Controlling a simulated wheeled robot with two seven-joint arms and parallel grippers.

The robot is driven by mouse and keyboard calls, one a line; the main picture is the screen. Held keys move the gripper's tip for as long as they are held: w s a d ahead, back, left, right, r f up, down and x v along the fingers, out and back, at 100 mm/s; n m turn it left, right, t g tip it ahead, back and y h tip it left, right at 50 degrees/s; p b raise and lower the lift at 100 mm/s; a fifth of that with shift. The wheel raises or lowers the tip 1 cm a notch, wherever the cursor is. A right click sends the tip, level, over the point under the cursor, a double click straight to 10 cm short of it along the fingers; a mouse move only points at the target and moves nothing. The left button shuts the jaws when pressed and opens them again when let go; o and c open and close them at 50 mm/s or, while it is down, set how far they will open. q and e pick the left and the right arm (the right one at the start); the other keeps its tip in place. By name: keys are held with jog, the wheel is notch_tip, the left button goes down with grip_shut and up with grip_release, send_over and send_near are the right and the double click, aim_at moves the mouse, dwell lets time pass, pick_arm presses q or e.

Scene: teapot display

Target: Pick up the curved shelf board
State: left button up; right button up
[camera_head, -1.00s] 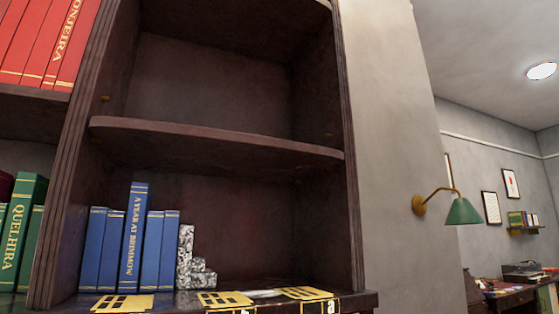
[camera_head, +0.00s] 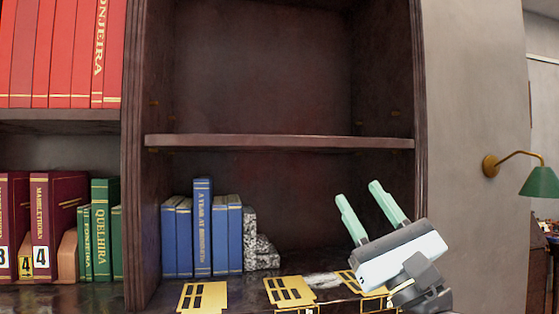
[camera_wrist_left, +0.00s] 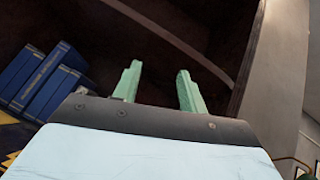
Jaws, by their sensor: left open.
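The curved shelf board (camera_head: 280,142) is a dark brown board spanning the middle bay of the bookcase, seen almost edge-on. Its curved front edge also shows in the left wrist view (camera_wrist_left: 185,45), crossing above the fingers. My left gripper (camera_head: 358,191) has two pale green fingers, apart and empty. In the head view it shows below the board, toward the bay's right side, with its fingers pointing up and to the left. The fingers also show in the left wrist view (camera_wrist_left: 158,80), with a visible gap to the board. My right gripper is in neither view.
Blue books (camera_head: 202,228) and a speckled stepped bookend (camera_head: 259,242) stand at the lower left of the bay. Yellow flat pieces (camera_head: 290,291) lie along the front ledge. A green wall lamp (camera_head: 540,181) is at right.

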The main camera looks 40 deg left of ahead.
aim_at(311, 140)
pick_arm(q)
jog(key=s+r+n+g+h+p, duration=0.5)
jog(key=r+n+h, duration=0.4)
jog(key=n, duration=0.4)
jog(key=shift+y, duration=0.4)
jog(key=x, duration=0.4)
jog(key=r+p+x, duration=0.1)
jog(key=x, duration=0.2)
jog(key=shift+w+d, duration=0.1)
jog(key=shift+w, duration=0.2)
jog(key=p+x, duration=0.1)
jog(key=x, duration=0.4)
jog(key=shift+w+f, duration=0.2)
jog(key=shift+w, duration=0.05)
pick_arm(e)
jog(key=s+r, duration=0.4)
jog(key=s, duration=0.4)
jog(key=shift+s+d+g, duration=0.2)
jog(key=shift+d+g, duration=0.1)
pick_arm(q)
jog(key=shift+c, duration=0.4)
grip_shut()
jog(key=shift+r, duration=0.1)
